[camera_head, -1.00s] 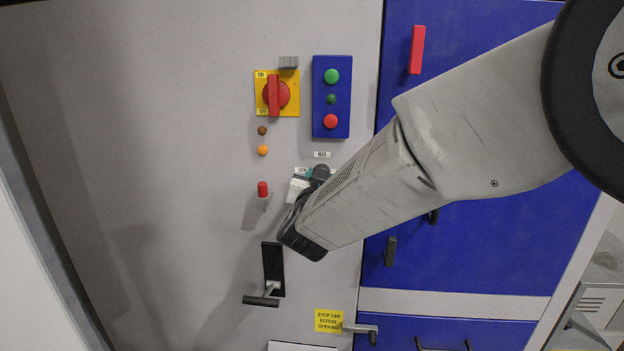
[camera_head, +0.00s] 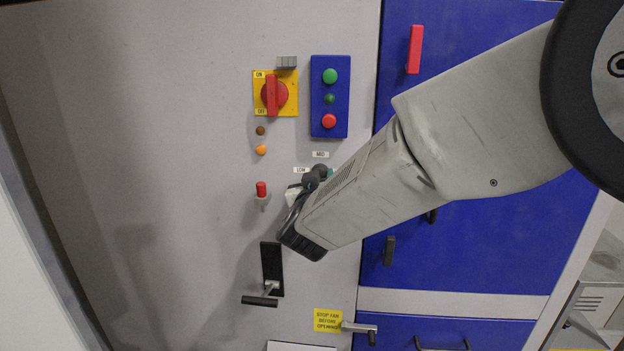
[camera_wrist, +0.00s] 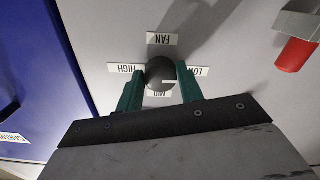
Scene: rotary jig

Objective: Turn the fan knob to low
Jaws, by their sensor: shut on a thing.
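The fan knob (camera_wrist: 160,73) is dark and round, on the grey panel between the FAN, HIGH, LOW and MID labels. A short white mark on it lies on the side toward the LOW label (camera_wrist: 197,71). My gripper (camera_wrist: 158,70) is shut on the knob, with one teal finger on each side. In the head view, the dark knob (camera_head: 319,171) shows just beyond my gripper, most of which is hidden by my arm. The LOW label (camera_head: 301,170) is at its left and the MID label (camera_head: 320,154) is above it.
A red-tipped switch (camera_head: 262,190) is left of the knob, and a black lever (camera_head: 262,299) is below. A blue button box (camera_head: 330,97) and a red rotary switch (camera_head: 272,94) are above. Blue doors (camera_head: 430,270) are at the right.

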